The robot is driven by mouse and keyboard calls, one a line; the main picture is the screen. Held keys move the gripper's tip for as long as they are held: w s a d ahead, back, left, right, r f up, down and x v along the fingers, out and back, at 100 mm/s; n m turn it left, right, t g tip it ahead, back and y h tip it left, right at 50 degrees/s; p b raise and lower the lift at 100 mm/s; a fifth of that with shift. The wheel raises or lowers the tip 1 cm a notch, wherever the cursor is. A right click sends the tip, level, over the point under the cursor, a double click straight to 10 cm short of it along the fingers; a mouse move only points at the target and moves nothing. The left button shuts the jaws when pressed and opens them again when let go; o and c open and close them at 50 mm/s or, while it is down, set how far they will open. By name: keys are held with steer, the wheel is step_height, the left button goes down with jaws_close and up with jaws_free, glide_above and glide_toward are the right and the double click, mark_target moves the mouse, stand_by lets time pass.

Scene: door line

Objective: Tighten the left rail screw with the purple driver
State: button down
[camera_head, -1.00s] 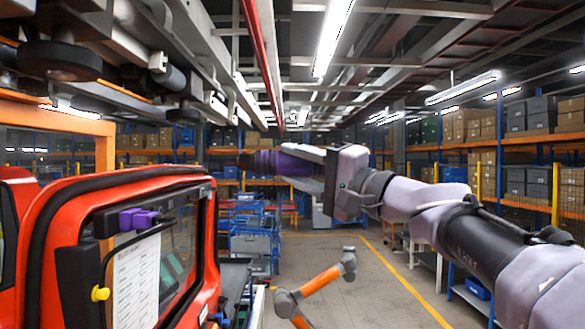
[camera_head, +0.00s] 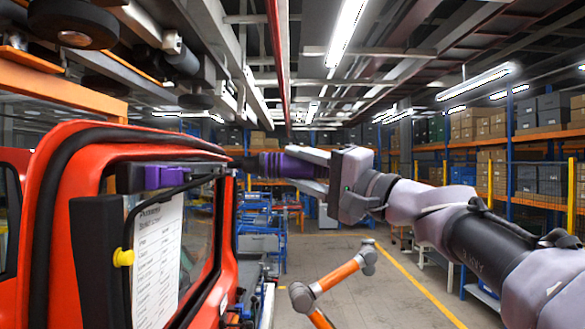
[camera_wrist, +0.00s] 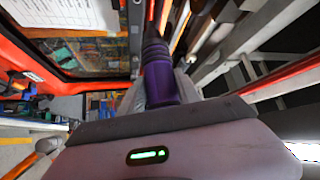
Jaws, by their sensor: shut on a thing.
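My gripper (camera_head: 308,167) is shut on the purple driver (camera_head: 283,165), which lies roughly level with its dark tip end toward the left. In the head view the tip end meets the right upper edge of the red door (camera_head: 226,215); I cannot tell whether it touches. The driver also shows in the wrist view (camera_wrist: 157,75), standing out beyond my gripper, its far end dark and running up the picture. The left rail screw cannot be made out in either view.
A purple block (camera_head: 165,177), a yellow knob (camera_head: 123,257) and a printed sheet (camera_head: 157,262) are on the door's near side. An overhead conveyor structure (camera_head: 215,60) runs above. An orange arm (camera_head: 335,277) stands beyond.

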mark_target(270, 165)
steer(key=shift+w+a+f+b, duration=0.25)
steer(key=shift+a+f, duration=0.1)
steer(key=shift+f, duration=0.15)
steer(key=shift+w+a+f+b, duration=0.1)
steer(key=shift+w+a+f, duration=0.2)
steer(key=shift+f, duration=0.2)
steer(key=shift+s+a+r, duration=0.1)
steer(key=shift+a+r, duration=0.05)
steer(key=shift+a, duration=0.25)
steer(key=a+p, duration=0.1)
steer(key=a, duration=0.2)
steer(key=shift+s+a+r, duration=0.1)
steer(key=shift+s+a, duration=0.05)
steer(key=shift+a, duration=0.6)
steer(key=shift+d, duration=0.1)
steer(key=shift+b, duration=0.5)
